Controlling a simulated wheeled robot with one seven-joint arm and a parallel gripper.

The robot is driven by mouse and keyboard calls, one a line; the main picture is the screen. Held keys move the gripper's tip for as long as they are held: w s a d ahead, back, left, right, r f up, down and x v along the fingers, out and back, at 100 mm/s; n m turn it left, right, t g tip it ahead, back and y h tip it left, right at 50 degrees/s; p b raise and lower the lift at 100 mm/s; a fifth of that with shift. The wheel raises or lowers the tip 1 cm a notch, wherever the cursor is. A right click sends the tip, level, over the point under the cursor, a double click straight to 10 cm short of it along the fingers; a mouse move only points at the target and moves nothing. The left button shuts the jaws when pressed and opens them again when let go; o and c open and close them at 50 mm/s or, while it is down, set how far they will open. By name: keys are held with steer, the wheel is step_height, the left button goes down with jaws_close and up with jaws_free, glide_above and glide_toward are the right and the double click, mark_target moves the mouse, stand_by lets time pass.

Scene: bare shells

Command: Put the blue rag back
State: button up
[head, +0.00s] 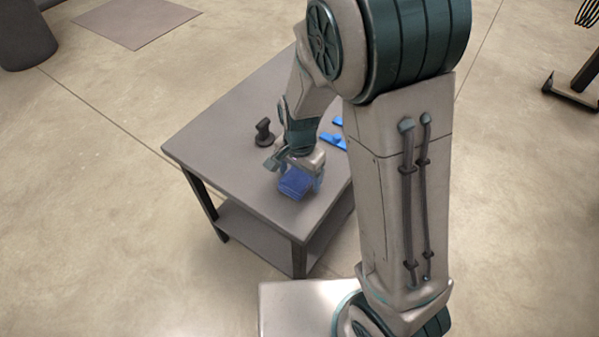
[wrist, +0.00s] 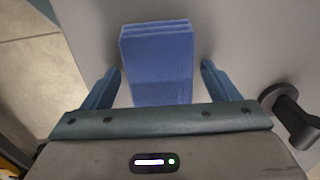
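The blue rag (head: 295,183) looks like a folded stack and lies on the grey table (head: 240,115), near its front edge. My gripper (head: 297,170) is over the rag, fingers pointing down. In the wrist view the rag (wrist: 158,60) lies between the two blue fingers of my gripper (wrist: 160,82). A gap shows on both sides of the rag, so the fingers are open and apart from it. The rag's near end is hidden by the gripper body.
A dark knob-like object (head: 264,133) stands on the table left of my gripper; it is at the right in the wrist view (wrist: 292,112). Bright blue pieces (head: 333,140) lie behind my arm. The table has a lower shelf (head: 255,232). A dark cylinder (head: 25,35) stands far left.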

mark_target(300, 175)
step_height(300, 175, up, 12)
steer(key=p, duration=0.3)
steer(key=s+d+r+n+t, duration=0.2)
steer(key=s+d+r+n, duration=0.5)
steer(key=s+d, duration=0.4)
steer(key=shift+s+d+n, duration=0.3)
steer(key=shift+s+d, duration=0.1)
steer(key=shift+s, duration=0.15)
stand_by(0.9)
